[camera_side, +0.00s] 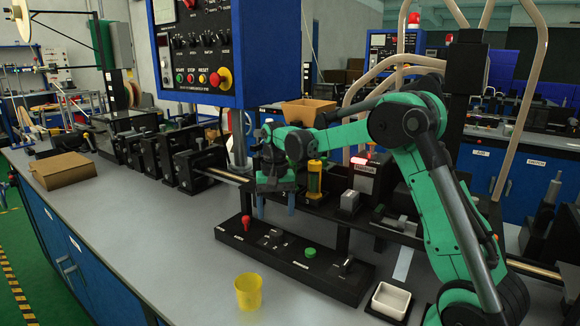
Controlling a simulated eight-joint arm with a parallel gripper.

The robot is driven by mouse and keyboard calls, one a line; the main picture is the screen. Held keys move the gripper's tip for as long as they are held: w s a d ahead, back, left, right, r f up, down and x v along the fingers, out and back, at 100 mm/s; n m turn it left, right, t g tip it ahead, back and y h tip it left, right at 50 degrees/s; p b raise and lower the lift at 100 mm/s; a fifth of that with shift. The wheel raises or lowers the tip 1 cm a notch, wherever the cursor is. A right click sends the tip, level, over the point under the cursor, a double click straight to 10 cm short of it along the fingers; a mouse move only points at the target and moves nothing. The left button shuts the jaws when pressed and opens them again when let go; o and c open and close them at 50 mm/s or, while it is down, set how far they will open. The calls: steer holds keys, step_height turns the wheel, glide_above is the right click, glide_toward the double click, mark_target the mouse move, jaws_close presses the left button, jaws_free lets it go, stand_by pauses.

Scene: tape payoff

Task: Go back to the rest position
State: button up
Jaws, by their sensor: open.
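My gripper (276,207) hangs at the end of my green arm, pointing down, with its two blue fingertips apart and nothing visible between them. It is above the back edge of the black control panel (230,232), in front of the black machine line.
The panel carries a red knob (246,222), a green button (310,252) and small levers. A yellow cup (248,291) and a white tray (391,299) stand in front. A blue control box (240,50) hangs above. A cardboard box (64,171) is left. The grey bench (150,235) is clear at front left.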

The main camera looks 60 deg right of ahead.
steer(key=s+a+r+n+t, duration=0.4)
steer(key=s+a+n+t, duration=0.3)
steer(key=a, duration=0.8)
steer(key=s+n, duration=0.2)
steer(key=s, duration=0.2)
steer(key=shift+s, duration=0.4)
